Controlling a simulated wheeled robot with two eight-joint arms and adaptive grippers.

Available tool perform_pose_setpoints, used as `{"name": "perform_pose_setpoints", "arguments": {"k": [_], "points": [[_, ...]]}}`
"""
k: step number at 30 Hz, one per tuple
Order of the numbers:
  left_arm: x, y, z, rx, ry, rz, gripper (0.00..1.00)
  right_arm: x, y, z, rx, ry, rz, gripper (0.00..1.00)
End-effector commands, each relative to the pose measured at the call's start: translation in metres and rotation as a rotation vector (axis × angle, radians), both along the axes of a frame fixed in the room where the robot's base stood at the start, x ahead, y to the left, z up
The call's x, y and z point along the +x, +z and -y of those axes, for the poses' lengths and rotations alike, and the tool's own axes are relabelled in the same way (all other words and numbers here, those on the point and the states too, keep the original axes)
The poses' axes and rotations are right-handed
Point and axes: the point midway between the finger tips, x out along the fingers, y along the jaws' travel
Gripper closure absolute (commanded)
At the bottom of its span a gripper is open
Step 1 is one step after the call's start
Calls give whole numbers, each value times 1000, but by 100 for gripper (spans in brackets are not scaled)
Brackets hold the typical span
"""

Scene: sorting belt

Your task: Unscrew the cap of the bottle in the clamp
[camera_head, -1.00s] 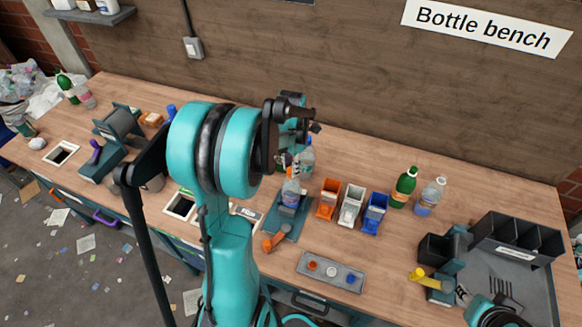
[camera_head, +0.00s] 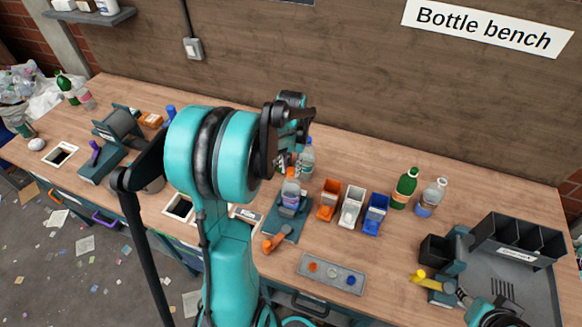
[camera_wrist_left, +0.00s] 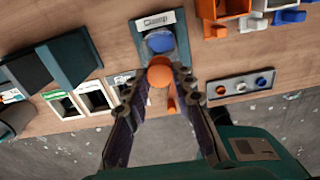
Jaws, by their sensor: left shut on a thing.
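The clear bottle (camera_head: 291,190) stands in the clamp (camera_head: 278,226), a teal stand with an orange handle (camera_head: 274,241), on the bench. My left gripper (camera_head: 289,168) is over the bottle's top, partly hidden behind my own arm in the head view. In the left wrist view, my left gripper (camera_wrist_left: 159,78) is shut on a round orange cap (camera_wrist_left: 158,74) between its fingertips. The labelled clamp (camera_wrist_left: 160,20) with a blue part lies just beyond it. I cannot tell whether the cap still touches the bottle neck.
Orange, white and blue bins (camera_head: 351,207) stand right of the clamp. A grey tray (camera_head: 314,264) with coloured discs lies in front. Another clear bottle (camera_head: 307,160) stands behind the clamp. Green (camera_head: 404,187) and clear (camera_head: 431,197) bottles stand farther right. Bench openings lie to the left.

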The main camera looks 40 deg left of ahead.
Motion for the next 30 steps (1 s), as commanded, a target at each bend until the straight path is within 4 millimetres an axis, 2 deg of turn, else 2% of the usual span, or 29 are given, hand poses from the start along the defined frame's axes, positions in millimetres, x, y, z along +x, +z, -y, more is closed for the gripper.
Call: {"name": "perform_pose_setpoints", "arguments": {"k": [1,3,12,16,30], "points": [[0,0,0,0,0,1,70,0,0,0,0,0,0,60],[0,0,0,0,-1,1,52,0,0,0,0,0,0,60],[0,1,0,0,-2,0,51,0,0,0,0,0,0,60],[0,10,0,0,-2,0,51,0,0,0,0,0,0,60],[0,102,0,0,-2,0,51,0,0,0,0,0,0,60]]}}
